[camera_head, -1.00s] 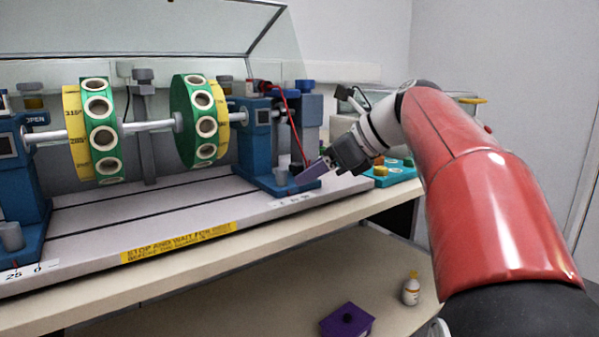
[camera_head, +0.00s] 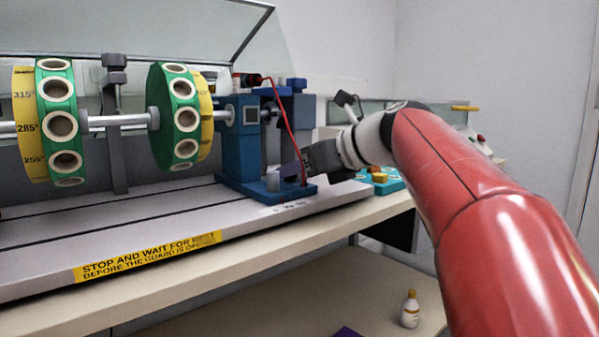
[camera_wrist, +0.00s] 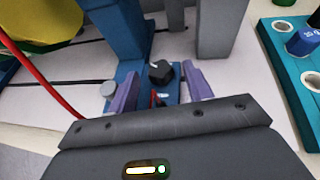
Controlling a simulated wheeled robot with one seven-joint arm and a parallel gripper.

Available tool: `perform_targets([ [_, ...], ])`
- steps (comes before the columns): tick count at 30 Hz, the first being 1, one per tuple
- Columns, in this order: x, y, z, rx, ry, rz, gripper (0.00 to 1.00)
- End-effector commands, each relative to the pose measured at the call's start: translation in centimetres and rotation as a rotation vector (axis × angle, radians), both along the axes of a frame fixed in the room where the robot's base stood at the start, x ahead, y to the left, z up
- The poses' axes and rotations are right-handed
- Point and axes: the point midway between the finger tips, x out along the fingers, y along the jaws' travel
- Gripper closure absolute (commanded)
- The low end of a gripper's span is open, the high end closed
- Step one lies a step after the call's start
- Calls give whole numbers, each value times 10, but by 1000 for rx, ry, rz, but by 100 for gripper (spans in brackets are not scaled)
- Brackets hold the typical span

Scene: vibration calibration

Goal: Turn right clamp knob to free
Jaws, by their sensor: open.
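The right clamp's blue pedestal (camera_head: 238,150) stands at the right end of the rotor shaft. In the wrist view, a dark round knob (camera_wrist: 160,71) with a pale pointer line sits on the pedestal's blue foot. My gripper (camera_wrist: 158,92) is open, with its purple fingers apart on the left and right, just short of the knob in the picture. I cannot tell whether either finger touches it. In the head view my gripper (camera_head: 288,172) is low over the blue foot, and the knob cannot be made out.
A red cable (camera_head: 287,125) hangs down beside my gripper. A blue-green panel with knobs (camera_wrist: 303,60) lies to the right. The rotor's green and yellow discs (camera_head: 178,115) are to the left.

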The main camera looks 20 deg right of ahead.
Motion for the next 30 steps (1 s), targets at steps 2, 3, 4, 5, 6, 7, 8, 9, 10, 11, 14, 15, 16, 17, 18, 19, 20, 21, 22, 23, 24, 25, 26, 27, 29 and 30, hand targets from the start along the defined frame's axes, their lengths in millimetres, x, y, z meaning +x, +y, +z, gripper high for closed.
perform_targets([
  [2, 2, 2, -1, 0, 0, 0, 49],
  [3, 3, 2, -1, 0, 0, 0, 49],
  [4, 3, 2, -1, 0, 0, 0, 49],
  [5, 3, 2, -1, 0, 0, 0, 49],
  [6, 3, 2, -1, 0, 0, 0, 49],
  [7, 3, 2, -1, 0, 0, 0, 49],
  [8, 3, 2, -1, 0, 0, 0, 49],
  [9, 3, 2, -1, 0, 0, 0, 51],
  [10, 3, 2, -1, 0, 0, 0, 55],
  [11, 3, 2, -1, 0, 0, 0, 59],
  [14, 3, 2, -1, 0, 0, 0, 72],
  [15, 2, 2, -1, 0, 0, 0, 77],
  [16, 2, 2, -1, 0, 0, 0, 81],
  [17, 2, 2, -1, -1, 0, 0, 85],
  [18, 2, 2, -1, 0, 0, 0, 90],
  [19, 2, 2, -1, -1, 0, 0, 94],
  [20, 2, 2, -1, -1, 0, 0, 94],
  [21, 2, 2, -1, 0, 0, 1, 94],
  [22, 2, 2, -1, 0, 0, 2, 94],
  [23, 2, 2, -1, -1, 0, 4, 94],
  [24, 2, 1, 0, -1, 1, 8, 94],
  [25, 3, 1, 0, 0, 1, 12, 94],
  [26, 3, 1, 1, 1, 3, 18, 94],
  [27, 3, 1, 1, 0, 3, 27, 94],
  [29, 3, 0, 2, 1, 3, 46, 94],
  [30, 3, 0, 3, 1, 4, 63, 94],
])
